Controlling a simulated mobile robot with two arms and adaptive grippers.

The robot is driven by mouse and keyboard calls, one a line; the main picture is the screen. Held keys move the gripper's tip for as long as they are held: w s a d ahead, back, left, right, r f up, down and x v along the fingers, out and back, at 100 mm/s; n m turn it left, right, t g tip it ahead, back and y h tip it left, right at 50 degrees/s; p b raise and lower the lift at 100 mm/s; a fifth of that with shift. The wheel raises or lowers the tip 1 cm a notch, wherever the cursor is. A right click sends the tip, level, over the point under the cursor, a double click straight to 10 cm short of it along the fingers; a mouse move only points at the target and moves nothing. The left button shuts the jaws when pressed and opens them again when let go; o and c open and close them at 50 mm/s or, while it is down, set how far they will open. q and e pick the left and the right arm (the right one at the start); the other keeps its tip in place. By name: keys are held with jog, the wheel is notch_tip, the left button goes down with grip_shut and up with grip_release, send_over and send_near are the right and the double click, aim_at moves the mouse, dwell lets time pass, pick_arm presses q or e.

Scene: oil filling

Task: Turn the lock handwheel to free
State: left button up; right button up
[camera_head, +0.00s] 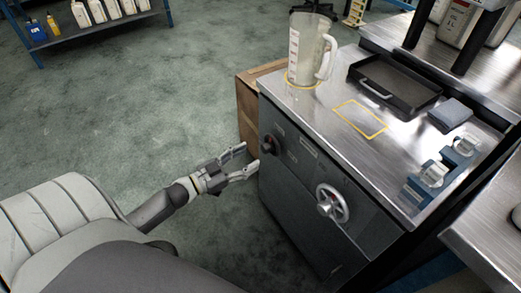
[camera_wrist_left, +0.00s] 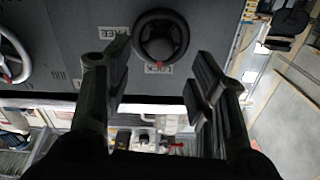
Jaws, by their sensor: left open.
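The lock handwheel is a small black wheel (camera_head: 267,146) on the dark cabinet front, near its left corner. In the left wrist view the handwheel (camera_wrist_left: 161,36) is at top centre, with a red mark at its rim beside the LOCK label (camera_wrist_left: 158,69). The FREE label (camera_wrist_left: 113,32) is to its left in that view. My left gripper (camera_head: 249,157) is open and empty just in front of the cabinet. In the left wrist view its fingers (camera_wrist_left: 158,75) stand apart, with the handwheel beyond the gap and not gripped. My right gripper is not in view.
A larger silver handwheel (camera_head: 332,204) sticks out from the cabinet front (camera_head: 300,215) to the right. A clear jug (camera_head: 306,58), a black tray (camera_head: 393,84) and blue fixtures (camera_head: 416,189) are on the metal top. A cardboard box (camera_head: 247,108) stands behind the cabinet's left side.

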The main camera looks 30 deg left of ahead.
aim_at(263, 150)
pick_arm(q)
jog(key=x, duration=0.5)
jog(key=shift+w+d+b, duration=0.1)
jog(key=shift+w+b, duration=0.2)
jog(key=shift+w, duration=0.05)
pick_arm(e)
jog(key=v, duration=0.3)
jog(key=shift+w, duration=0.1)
pick_arm(q)
jog(key=c, duration=1)
